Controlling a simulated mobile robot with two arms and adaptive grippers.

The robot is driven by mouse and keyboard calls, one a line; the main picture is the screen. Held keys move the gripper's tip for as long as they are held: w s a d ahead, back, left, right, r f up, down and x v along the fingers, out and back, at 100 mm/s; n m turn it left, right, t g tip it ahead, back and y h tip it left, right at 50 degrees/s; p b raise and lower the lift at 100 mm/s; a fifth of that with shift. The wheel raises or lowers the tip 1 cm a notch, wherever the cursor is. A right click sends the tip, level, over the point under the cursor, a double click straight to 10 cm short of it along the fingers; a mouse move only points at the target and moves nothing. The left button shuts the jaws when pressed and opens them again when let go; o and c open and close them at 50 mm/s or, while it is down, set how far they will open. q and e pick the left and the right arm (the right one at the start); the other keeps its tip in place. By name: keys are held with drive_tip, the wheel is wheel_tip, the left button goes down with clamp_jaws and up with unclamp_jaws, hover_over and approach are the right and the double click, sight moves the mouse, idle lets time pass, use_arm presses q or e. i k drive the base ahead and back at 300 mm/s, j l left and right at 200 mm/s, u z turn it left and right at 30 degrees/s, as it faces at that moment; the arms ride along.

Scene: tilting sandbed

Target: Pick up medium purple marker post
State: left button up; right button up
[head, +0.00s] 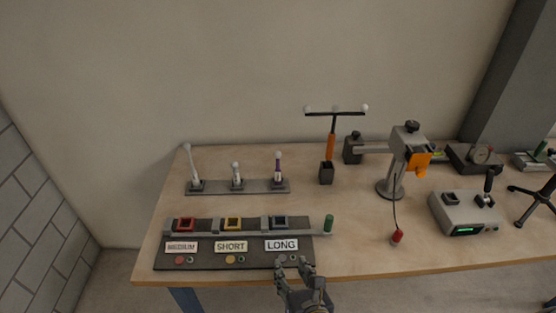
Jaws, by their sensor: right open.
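The purple marker post (278,168) has a white ball top and stands upright at the right end of a grey rack strip (262,186), towards the back left of the table. A short post (236,174) stands in the middle of the strip, and a taller pale post (192,165), slightly tilted, stands at its left end. My right gripper (294,267) is open and empty at the front table edge, by the dark panel's right corner. It is well in front of the purple post and apart from it. My left gripper is not in view.
A dark panel (205,262) labelled MEDIUM, SHORT and LONG, with red, yellow and blue-grey blocks behind, lies between gripper and rack. A T-topped orange tool (331,145) stands right of the rack. A clamp stand (397,170) and grey control box (465,215) are farther right.

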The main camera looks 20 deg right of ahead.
sight(277, 180)
drive_tip(key=i+l, duration=0.2)
drive_tip(key=i, duration=0.2)
drive_tip(key=i+l, duration=0.25)
drive_tip(key=i, duration=0.15)
